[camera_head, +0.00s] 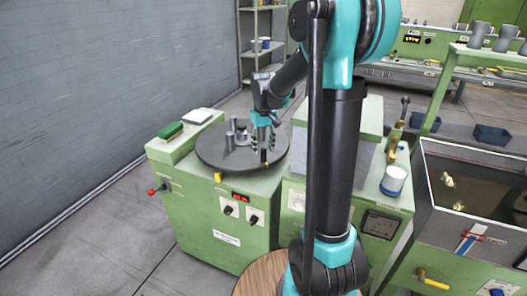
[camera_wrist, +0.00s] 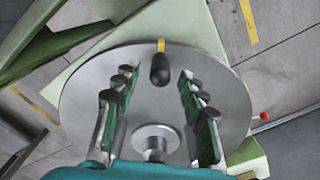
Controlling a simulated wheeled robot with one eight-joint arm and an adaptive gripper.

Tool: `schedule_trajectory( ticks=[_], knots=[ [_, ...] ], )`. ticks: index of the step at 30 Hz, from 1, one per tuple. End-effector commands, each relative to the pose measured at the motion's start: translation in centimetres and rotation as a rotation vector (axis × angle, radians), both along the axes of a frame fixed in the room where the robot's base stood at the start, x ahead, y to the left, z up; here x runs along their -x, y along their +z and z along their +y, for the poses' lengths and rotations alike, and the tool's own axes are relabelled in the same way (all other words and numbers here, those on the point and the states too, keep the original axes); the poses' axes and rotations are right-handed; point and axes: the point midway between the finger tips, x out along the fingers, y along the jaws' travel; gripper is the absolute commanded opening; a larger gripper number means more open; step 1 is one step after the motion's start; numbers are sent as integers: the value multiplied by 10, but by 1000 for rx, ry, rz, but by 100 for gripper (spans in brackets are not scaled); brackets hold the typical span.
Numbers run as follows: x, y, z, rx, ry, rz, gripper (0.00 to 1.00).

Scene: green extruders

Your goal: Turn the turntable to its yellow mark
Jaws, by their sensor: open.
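The turntable (camera_head: 212,152) is a round grey disc on top of a green cabinet; it fills much of the wrist view (camera_wrist: 85,85). A black knob (camera_wrist: 160,70) stands near its rim, with a yellow stripe (camera_wrist: 161,45) just beyond it at the disc's edge. A separate yellow tab (camera_head: 218,177) sits on the cabinet's front edge. My gripper (camera_head: 262,147) is over the near right part of the disc. In the wrist view its fingers (camera_wrist: 160,92) are spread, with the knob between their tips and apart from both. A silver hub (camera_wrist: 155,138) shows nearer the palm.
A green brush (camera_head: 170,130) and a pale tray (camera_head: 197,116) lie on the cabinet's left side. A red-knobbed lever (camera_head: 151,191) sticks out at left. A white-blue cup (camera_head: 393,180) stands on the machine at right.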

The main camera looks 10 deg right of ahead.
Motion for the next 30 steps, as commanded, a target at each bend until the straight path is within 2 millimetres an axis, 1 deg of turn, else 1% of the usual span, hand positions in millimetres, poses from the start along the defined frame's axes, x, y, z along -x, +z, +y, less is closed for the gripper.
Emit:
schedule_trajectory(
  ticks=[1, 6, 15, 17, 25, 26, 30],
  knots=[
    [-1, -6, 0, 0, 0, 0, 42],
    [0, -17, 0, 0, 0, 0, 42],
    [0, -19, 0, 0, 0, 0, 42],
    [0, -19, 0, 0, 0, 0, 36],
    [0, -19, 0, 0, 0, 0, 2],
    [0, -19, 0, 0, 0, 0, 0],
    [0, -19, 0, 0, 0, 0, 0]
  ],
)
